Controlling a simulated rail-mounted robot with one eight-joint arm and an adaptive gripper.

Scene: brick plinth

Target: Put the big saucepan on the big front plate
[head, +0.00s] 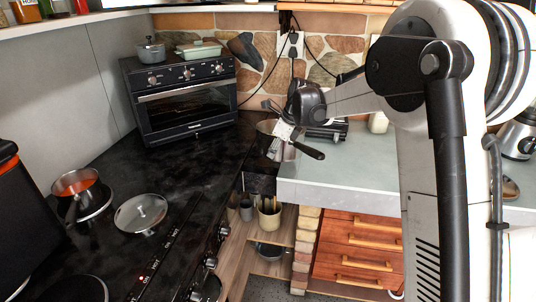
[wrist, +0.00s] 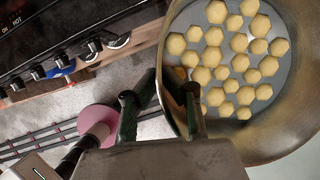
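A metal saucepan (wrist: 285,108) with many yellow chunks in it fills the right of the wrist view. In the head view its steel side (head: 289,153) and black handle (head: 311,151) show beside the counter corner, partly hidden by my gripper. My gripper (wrist: 160,92) has its fingers on either side of the pan wall, near the rim; it looks shut on it. In the head view my gripper (head: 284,131) is right of the black stove top (head: 165,190). A round dark plate (head: 75,290) shows at the bottom left, cut by the frame; I cannot tell its full size.
A smaller pot with red contents (head: 76,186) stands at the stove's left, partly over a round plate. A glass lid (head: 140,213) lies beside it. A toaster oven (head: 185,105) stands at the back. The grey counter (head: 350,170) is right; stove knobs (head: 211,262) line the front.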

